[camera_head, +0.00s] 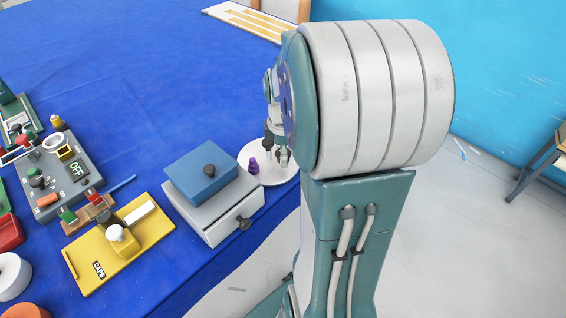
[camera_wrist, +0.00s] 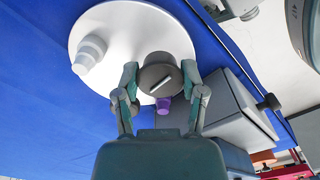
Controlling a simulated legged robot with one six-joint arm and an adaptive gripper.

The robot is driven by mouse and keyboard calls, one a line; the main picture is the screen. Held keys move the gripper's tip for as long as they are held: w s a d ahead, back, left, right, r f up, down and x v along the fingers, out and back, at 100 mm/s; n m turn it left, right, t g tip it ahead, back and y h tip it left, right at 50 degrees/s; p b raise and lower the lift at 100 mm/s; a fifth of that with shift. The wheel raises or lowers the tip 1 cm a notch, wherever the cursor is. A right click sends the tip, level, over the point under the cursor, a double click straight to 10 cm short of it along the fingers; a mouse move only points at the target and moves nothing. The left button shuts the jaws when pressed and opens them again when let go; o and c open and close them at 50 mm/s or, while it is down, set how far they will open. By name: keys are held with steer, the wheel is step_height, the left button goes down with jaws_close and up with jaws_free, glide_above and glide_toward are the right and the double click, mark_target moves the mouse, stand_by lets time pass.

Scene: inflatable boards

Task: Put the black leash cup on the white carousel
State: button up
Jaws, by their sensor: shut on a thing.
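The white carousel (camera_head: 262,178) is a round disc at the table's right edge, partly hidden by my arm in the head view. It fills the upper middle of the wrist view (camera_wrist: 112,25). My gripper (camera_wrist: 160,74) is shut on the black leash cup (camera_wrist: 155,70), a dark round piece with a pale bar on its face. The cup is over the carousel's edge area; I cannot tell whether it touches the disc. In the head view my gripper (camera_head: 277,155) is small and partly covered by my arm.
A purple piece (camera_head: 253,167) and a light grey stepped cup (camera_wrist: 90,54) stand on the carousel. A yellow board (camera_head: 105,262) lies left. Blue table is clear behind.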

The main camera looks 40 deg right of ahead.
mark_target(284, 170)
step_height(284, 170, down, 4)
steer(key=shift+a+r, duration=0.15)
steer(key=shift+r, duration=0.05)
steer(key=shift+d+f, duration=0.25)
steer(key=shift+d, duration=0.1)
steer(key=o, duration=0.8)
steer(key=shift+a, duration=0.15)
steer(key=shift+o, duration=0.2)
steer(key=shift+a, duration=0.1)
steer(key=shift+r, duration=0.1)
